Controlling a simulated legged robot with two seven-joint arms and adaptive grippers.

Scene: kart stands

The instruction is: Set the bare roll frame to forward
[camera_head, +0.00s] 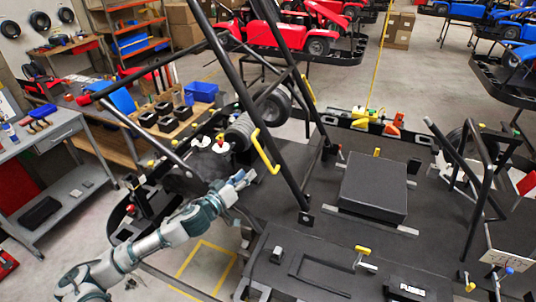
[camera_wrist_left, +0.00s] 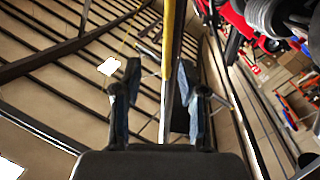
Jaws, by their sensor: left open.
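The bare roll frame (camera_head: 239,84) is made of black tubes and rises over the kart chassis in the head view, leaning toward the upper left. A bent yellow handle (camera_head: 265,152) is fixed to its lower tube. My left gripper (camera_head: 249,177) is just below and left of this handle. In the left wrist view the gripper (camera_wrist_left: 160,70) is open, with a finger on each side of a bar that is yellow at the top (camera_wrist_left: 168,42) and grey lower down. I cannot tell whether the fingers touch it. My right gripper is not in view.
A black box (camera_head: 373,190) sits on the dark deck right of the frame. A smaller tube frame (camera_head: 477,200) stands at the right. A grey workbench (camera_head: 50,140) is at the left. Red karts (camera_head: 285,36) stand at the back.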

